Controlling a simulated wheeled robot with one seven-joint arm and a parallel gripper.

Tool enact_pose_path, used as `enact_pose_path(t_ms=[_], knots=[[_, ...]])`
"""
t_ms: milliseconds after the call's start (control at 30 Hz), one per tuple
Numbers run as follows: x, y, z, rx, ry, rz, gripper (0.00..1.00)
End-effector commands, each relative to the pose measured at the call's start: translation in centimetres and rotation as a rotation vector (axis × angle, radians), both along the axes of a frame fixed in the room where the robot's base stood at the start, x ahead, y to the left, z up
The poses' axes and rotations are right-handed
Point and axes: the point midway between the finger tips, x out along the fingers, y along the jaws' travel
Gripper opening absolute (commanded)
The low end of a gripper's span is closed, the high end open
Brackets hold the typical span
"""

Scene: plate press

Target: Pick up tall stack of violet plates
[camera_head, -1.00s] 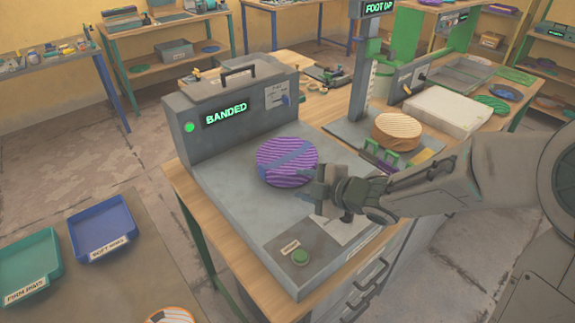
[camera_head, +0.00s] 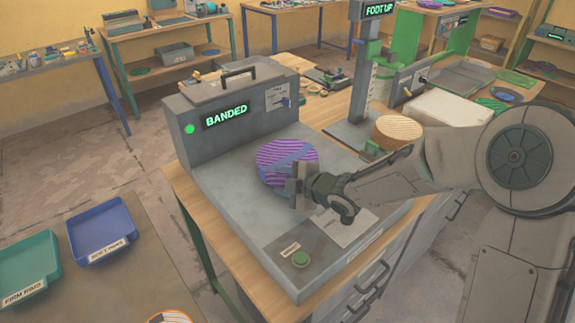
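The stack of violet plates (camera_head: 284,158) sits on the grey bed of the banding machine (camera_head: 235,205). It is round and striped, with a bluish band across it. My gripper (camera_head: 297,182) is at the stack's front right edge and covers part of it. Its fingers are small and partly hidden at this angle, so I cannot tell whether they are open or closed on the stack. The machine's sign reads "BANDED" with a green light beside it.
A tan round stack (camera_head: 396,132) stands under the press marked "FOOT UP" (camera_head: 379,9) behind my arm. A blue tray (camera_head: 101,229) and a teal tray (camera_head: 28,266) lie at lower left.

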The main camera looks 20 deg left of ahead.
Motion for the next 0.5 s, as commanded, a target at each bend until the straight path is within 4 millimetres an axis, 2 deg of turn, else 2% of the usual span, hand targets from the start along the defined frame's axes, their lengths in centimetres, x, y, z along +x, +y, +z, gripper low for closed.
enact_pose_path(t_ms=[33,100,133,500], knots=[[0.0,-0.01,0.0,0.0,0.0,0.0,0.34],[-0.01,-0.03,-0.01,0.0,0.0,0.0,0.15],[-0.02,-0.03,-0.02,-0.001,0.001,0.0,0.1],[-0.05,-0.04,0.02,-0.001,0.002,0.0,0.09]])
